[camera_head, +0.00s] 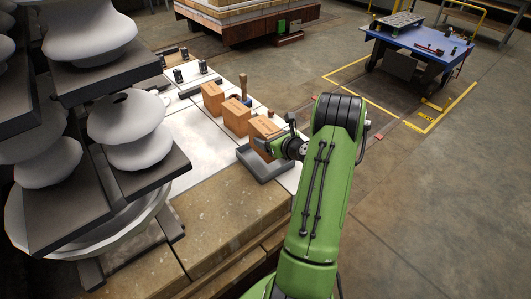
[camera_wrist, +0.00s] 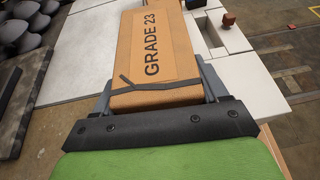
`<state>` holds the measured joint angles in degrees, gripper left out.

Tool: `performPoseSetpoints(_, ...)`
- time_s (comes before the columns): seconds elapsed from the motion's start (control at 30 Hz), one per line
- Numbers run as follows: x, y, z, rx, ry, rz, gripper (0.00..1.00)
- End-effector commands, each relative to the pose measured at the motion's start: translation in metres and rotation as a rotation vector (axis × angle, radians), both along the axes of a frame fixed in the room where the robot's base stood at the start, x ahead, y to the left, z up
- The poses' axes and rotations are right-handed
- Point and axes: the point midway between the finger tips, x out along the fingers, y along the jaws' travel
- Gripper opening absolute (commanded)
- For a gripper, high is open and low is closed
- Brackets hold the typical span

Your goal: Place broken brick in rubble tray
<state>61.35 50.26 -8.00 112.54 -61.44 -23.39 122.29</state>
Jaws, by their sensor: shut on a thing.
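My gripper (camera_head: 274,142) is shut on an orange brick (camera_head: 262,127), with one finger on each side of it. The gripper's fingers (camera_wrist: 158,88) show at both sides of that end. A shallow grey tray (camera_head: 268,178) lies on the white slab right below the held brick in the head view. I cannot tell whether the brick touches the tray. The gripper and the brick hide part of the tray's far side.
Two more orange bricks (camera_head: 236,117) (camera_head: 212,97) stand in a row to the left. A wooden-handled tool (camera_head: 243,88) is behind them. Grey insulator stacks (camera_head: 130,130) rise at the left. A blue table (camera_head: 425,48) stands far right, with open floor before it.

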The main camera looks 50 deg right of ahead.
Motion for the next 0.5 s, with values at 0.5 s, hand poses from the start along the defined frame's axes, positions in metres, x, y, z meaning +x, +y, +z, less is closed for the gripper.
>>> performPoseSetpoints(0.5, 0.002, 0.001, -0.047, -0.004, -0.004, 0.003, 0.23)
